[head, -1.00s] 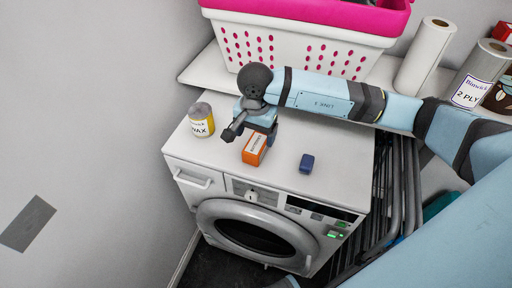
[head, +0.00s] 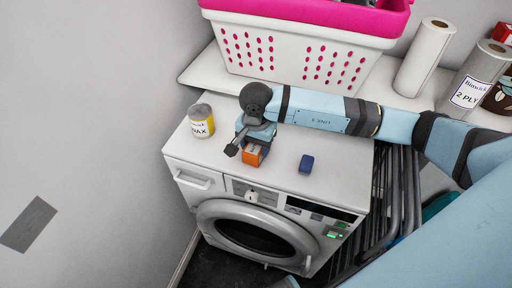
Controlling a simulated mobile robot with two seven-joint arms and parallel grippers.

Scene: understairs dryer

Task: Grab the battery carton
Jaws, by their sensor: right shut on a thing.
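The battery carton (head: 252,156) is a small orange box with a white label. It sits on the white top of the dryer (head: 308,186), near the front edge left of centre. My right gripper (head: 251,148) is directly over the carton and shut on it, with its fingers at the carton's sides. The gripper covers the carton's back part, and the fingertips are partly hidden. My left gripper does not show.
A yellow-and-white wax jar (head: 201,122) stands left of the carton. A small dark blue box (head: 306,164) lies to its right. A pink-rimmed white basket (head: 290,52) and paper rolls (head: 425,58) stand on the shelf behind. Folded metal racks (head: 398,195) lean beside the dryer.

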